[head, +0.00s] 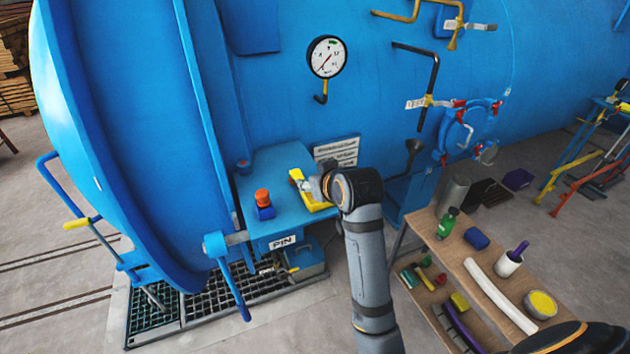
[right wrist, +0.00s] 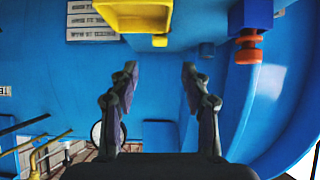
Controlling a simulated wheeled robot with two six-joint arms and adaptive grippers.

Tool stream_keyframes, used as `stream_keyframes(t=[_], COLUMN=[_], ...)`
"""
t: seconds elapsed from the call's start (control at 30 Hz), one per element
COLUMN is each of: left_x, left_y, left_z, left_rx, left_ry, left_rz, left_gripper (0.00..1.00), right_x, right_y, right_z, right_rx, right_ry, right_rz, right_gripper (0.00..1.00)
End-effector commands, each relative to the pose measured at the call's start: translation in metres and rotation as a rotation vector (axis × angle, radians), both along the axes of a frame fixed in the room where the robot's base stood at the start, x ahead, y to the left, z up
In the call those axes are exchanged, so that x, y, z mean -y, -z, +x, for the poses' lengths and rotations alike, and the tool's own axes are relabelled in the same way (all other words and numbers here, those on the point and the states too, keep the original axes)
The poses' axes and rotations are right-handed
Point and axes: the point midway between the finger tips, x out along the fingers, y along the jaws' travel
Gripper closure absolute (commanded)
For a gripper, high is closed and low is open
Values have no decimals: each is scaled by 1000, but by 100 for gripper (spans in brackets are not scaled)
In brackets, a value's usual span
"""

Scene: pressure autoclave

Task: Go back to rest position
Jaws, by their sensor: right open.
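My right arm reaches up from the bottom of the head view to the blue shelf (head: 272,167) on the autoclave (head: 400,90). My right gripper (right wrist: 160,72) is open in the right wrist view, its two dark fingers apart with nothing between them. In the head view it is mostly hidden by the wrist, close to a yellow bracket (head: 313,203) on the shelf. The yellow bracket also shows at the top of the right wrist view (right wrist: 136,16), beyond the fingertips. My left gripper is not in view.
An orange-topped knob (head: 263,197) stands left of the bracket, above a PIN label (head: 283,243). The large round door (head: 120,120) is at left. A wooden cart (head: 455,270) with tools and cups stands right of my arm. Pipes and valves (head: 465,125) stick out at right.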

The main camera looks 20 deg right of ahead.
Motion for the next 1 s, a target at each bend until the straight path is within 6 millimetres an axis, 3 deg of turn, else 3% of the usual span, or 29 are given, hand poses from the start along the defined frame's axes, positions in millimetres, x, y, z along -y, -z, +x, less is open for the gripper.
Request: stream_keyframes(t=[0.57,0.67,0.8,1.0], left_x=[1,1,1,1], left_y=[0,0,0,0], left_z=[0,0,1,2], left_rx=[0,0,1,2], left_ry=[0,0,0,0], left_rz=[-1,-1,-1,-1], left_gripper=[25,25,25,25], right_x=[1,7,23,37], right_y=[0,30,101,171], right_z=[-8,-25,-78,-158], right_rx=[-9,-71,-237,-440], right_ry=[1,7,19,18], right_rz=[-2,-13,-48,-91], right_gripper=[53,53,53,53])
